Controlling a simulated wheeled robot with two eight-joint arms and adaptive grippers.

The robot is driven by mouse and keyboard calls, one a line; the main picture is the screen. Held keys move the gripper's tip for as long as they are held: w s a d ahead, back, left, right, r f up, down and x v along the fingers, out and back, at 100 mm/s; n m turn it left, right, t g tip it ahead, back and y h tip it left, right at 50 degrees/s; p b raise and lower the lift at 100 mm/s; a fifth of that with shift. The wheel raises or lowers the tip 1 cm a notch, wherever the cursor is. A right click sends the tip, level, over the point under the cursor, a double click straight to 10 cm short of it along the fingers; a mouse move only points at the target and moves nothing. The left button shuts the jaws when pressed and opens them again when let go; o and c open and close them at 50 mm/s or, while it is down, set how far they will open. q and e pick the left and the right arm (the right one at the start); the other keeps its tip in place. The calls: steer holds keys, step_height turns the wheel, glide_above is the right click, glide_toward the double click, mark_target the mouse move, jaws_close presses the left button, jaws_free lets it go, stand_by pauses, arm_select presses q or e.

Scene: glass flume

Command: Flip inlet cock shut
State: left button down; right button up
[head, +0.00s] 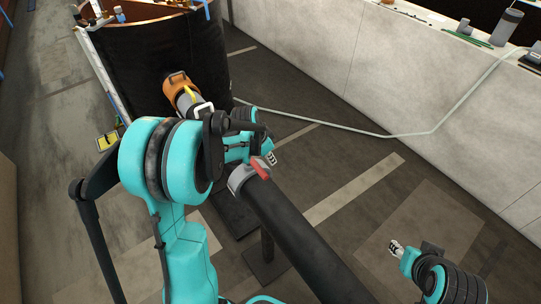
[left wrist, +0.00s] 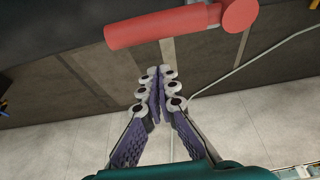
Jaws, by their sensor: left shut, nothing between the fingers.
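The inlet cock's red lever (head: 261,168) shows beside the grey collar at the upper end of a thick black pipe. In the left wrist view the red lever (left wrist: 165,25) lies across the top, with its round hub at the right end. My left gripper (head: 270,158) is close to the lever in the head view. In the left wrist view its fingers (left wrist: 158,72) are shut and empty, with their tips just below the lever and a visible gap between them. My right gripper (head: 396,248) is at the lower right, away from the pipe; its jaw opening is too small to judge.
The black pipe (head: 300,240) slopes down to the right on a stand. A dark round tank (head: 140,60) with an orange fitting (head: 180,88) stands behind my left arm. A pale hose (head: 350,127) runs to the white counter (head: 340,50).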

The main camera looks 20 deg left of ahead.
mark_target(256, 166)
arm_select(q)
steer(key=shift+s+a+f, duration=0.1)
steer(key=shift+s+a, duration=0.25)
steer(key=shift+s, duration=0.3)
steer(key=shift+s+a+f, duration=0.1)
steer(key=shift+s+a, duration=0.2)
steer(key=shift+s, duration=0.3)
steer(key=shift+r, duration=0.1)
